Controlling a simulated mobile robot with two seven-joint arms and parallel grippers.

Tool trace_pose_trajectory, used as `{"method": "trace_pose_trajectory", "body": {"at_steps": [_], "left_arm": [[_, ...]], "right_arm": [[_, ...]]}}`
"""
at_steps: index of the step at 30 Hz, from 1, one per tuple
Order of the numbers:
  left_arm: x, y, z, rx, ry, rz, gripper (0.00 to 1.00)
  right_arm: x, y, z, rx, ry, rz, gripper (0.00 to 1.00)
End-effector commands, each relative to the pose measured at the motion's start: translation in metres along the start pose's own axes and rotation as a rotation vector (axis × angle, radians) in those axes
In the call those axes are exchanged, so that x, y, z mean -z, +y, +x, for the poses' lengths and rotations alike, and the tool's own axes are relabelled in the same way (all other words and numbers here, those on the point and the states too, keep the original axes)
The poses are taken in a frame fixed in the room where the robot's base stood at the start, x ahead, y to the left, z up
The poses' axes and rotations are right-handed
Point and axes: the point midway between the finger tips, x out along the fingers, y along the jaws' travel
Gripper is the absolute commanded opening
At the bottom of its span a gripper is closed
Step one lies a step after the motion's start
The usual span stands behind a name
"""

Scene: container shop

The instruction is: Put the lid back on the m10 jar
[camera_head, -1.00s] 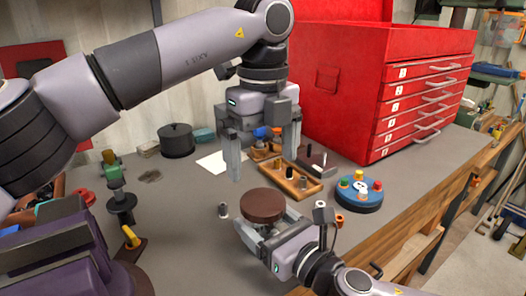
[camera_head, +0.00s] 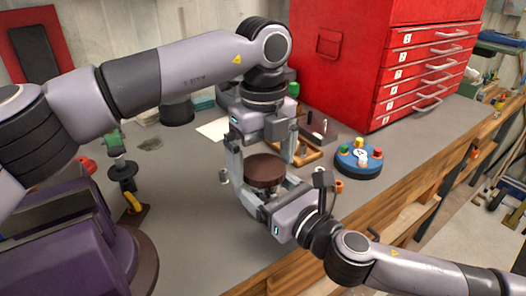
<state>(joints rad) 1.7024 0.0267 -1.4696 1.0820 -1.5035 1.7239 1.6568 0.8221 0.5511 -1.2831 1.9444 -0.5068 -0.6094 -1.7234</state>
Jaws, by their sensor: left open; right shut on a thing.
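A round brown lid (camera_head: 265,172) lies level in the middle of the bench, above the fingers of my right gripper. My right gripper (camera_head: 268,193) is shut on what appears to be the jar under the lid. The jar is almost wholly hidden by the lid and fingers, and no m10 label is readable. I cannot tell whether the lid is seated on it. My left gripper (camera_head: 263,157) is open and points down from above, with its fingers at either side of the lid. I cannot tell whether they touch it.
A wooden tray (camera_head: 308,156) with small parts stands behind the grippers. A blue round holder (camera_head: 358,170) with coloured pegs is to the right. A red drawer cabinet (camera_head: 345,80) fills the back. A dark pot (camera_head: 177,112) stands back left.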

Motion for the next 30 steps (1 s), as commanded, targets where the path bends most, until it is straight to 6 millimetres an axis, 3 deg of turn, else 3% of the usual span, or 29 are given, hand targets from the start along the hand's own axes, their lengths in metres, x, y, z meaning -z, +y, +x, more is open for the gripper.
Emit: {"method": "trace_pose_trajectory", "body": {"at_steps": [3, 8, 17, 30], "left_arm": [[0.0, 0.0001, 0.0, 0.0, 0.0, 0.0, 0.97], [0.0, 0.0001, -0.0001, 0.0, 0.001, 0.0, 0.47], [0.0001, 0.0001, -0.0002, -0.001, 0.001, 0.081, 0.46], [0.0003, -0.0001, 0.0, 0.0, 0.001, 0.755, 0.46]], "right_arm": [[0.001, 0.0003, -0.0001, -0.001, 0.002, 0.001, 0.0], [0.001, 0.0003, -0.0001, -0.001, 0.002, 0.001, 0.0], [0.0011, 0.0002, -0.0001, 0.0, 0.002, 0.001, 0.0], [0.0011, 0.0001, -0.0001, 0.0, 0.002, 0.001, 0.0]]}}
